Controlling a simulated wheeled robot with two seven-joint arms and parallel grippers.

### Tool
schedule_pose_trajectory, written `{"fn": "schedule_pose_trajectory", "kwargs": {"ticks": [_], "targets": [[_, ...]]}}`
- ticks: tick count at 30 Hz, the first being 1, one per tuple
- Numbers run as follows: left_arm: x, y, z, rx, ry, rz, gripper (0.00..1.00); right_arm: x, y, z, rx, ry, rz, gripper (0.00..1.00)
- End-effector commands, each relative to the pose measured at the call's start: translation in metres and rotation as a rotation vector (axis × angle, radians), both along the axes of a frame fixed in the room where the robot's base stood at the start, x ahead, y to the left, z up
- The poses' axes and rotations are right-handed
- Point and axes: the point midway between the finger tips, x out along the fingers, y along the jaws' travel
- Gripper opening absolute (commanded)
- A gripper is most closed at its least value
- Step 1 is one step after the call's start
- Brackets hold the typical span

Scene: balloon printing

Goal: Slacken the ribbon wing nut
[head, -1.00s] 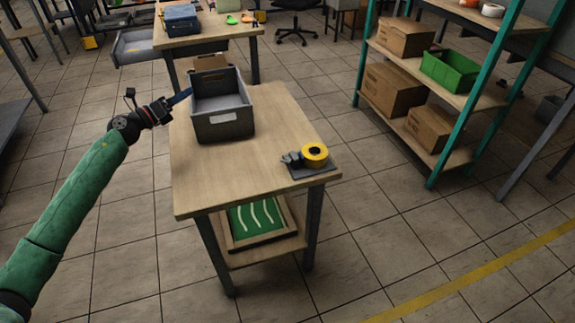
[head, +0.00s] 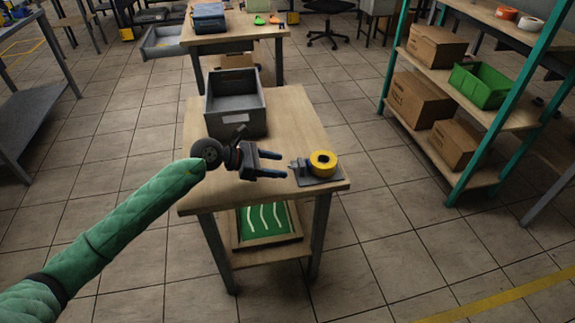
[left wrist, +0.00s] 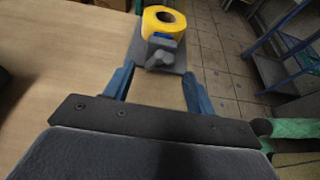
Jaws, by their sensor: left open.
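A ribbon device with a yellow roll (head: 323,161) stands on a grey base plate (head: 322,180) at the front right corner of the wooden table. A small grey wing nut (head: 298,165) sticks out from its left side. In the left wrist view the wing nut (left wrist: 161,52) faces me, in front of the yellow roll (left wrist: 164,22). My left gripper (head: 277,164) is open and empty, just left of the wing nut and apart from it. In the left wrist view its blue fingers (left wrist: 158,88) stand wide on either side of the nut's line. My right gripper is not in view.
A grey open bin (head: 236,126) stands behind my left gripper on the wooden table (head: 295,112). A framed green board (head: 264,238) lies on the shelf below. Shelving with boxes and a green crate (head: 481,85) stands at the right, across open floor.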

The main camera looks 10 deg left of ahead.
Motion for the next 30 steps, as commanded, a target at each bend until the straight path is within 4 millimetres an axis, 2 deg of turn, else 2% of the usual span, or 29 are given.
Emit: {"fn": "schedule_pose_trajectory", "kwargs": {"ticks": [7,19,20,28,30], "targets": [[0.009,-0.026,-0.010,-0.002,0.001,0.001,0.56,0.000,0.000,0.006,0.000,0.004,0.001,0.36],[0.011,-0.032,-0.014,0.000,0.001,0.002,0.56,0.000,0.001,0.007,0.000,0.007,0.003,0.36],[0.011,-0.032,-0.014,0.000,0.001,0.002,0.54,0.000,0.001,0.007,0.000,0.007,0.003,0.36],[0.011,-0.032,-0.014,0.000,0.001,0.002,0.01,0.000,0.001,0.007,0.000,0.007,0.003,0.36],[0.011,-0.032,-0.014,0.000,0.001,0.002,0.00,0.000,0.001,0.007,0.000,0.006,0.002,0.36]]}}
